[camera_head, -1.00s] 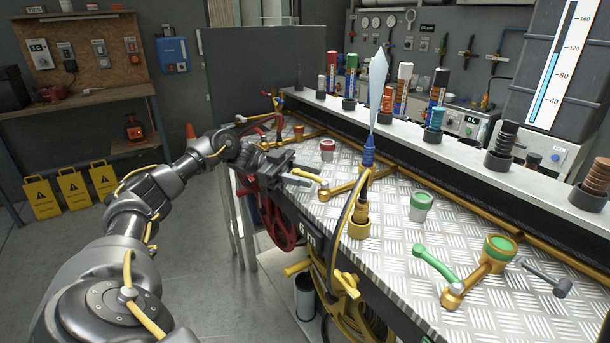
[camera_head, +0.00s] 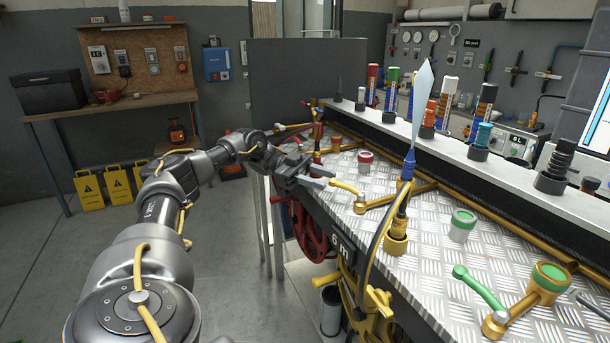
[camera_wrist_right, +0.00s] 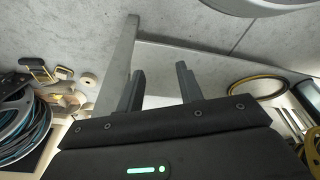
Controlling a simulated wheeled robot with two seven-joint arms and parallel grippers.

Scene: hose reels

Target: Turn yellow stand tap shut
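The yellow stand tap (camera_head: 360,206) is on the patterned metal bench top near its front edge. Its yellow lever (camera_head: 345,187) points left toward my left gripper. My left gripper (camera_head: 321,177) is at the lever's free end, its two fingers slightly apart; I cannot tell whether they touch it. A pale blue water-like jet (camera_head: 423,100) stands above a blue nozzle (camera_head: 407,168) on a yellow socket (camera_head: 396,238), right of the tap. My right gripper (camera_wrist_right: 160,85) is open and empty above the floor in the right wrist view.
A green-levered tap (camera_head: 480,287) and a green-topped cup (camera_head: 462,226) stand to the right. A red-topped cup (camera_head: 365,162) is behind the tap. A red wheel (camera_head: 310,232) and a yellow reel (camera_head: 362,300) are below the bench edge. Floor on the left is open.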

